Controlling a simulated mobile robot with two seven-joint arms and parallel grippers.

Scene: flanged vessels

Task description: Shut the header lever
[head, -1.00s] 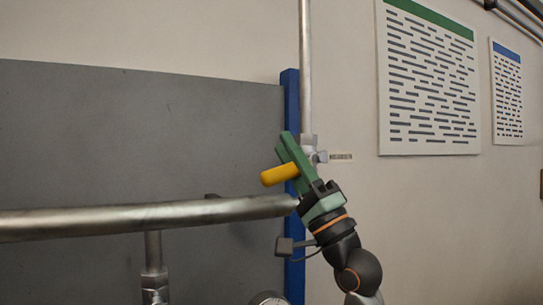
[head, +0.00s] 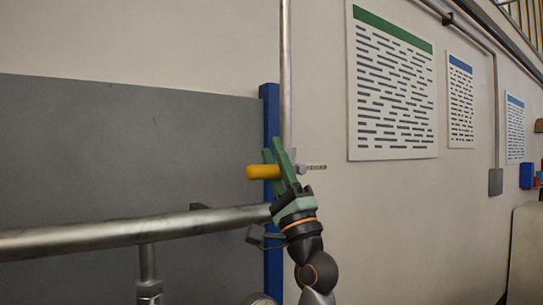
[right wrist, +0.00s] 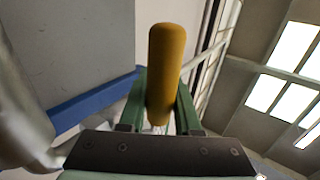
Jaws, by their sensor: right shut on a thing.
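The header lever shows as a yellow handle (head: 262,172), lying about level and pointing left, in front of a blue post. In the right wrist view the yellow handle (right wrist: 166,65) stands upright in the picture between the green fingers. My right gripper (head: 277,152) reaches up from below with its green fingers shut on the handle. The fingers hide the handle's inner end and most of the valve body (head: 300,167) beside the thin upright pipe. My left gripper is not in view.
A thick metal pipe (head: 140,231) runs across the left, ending close beside my right gripper. A grey panel (head: 110,150) with a blue post (head: 271,115) stands behind it. A thin upright pipe (head: 285,70) rises above the valve. Posters (head: 392,85) hang on the right wall.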

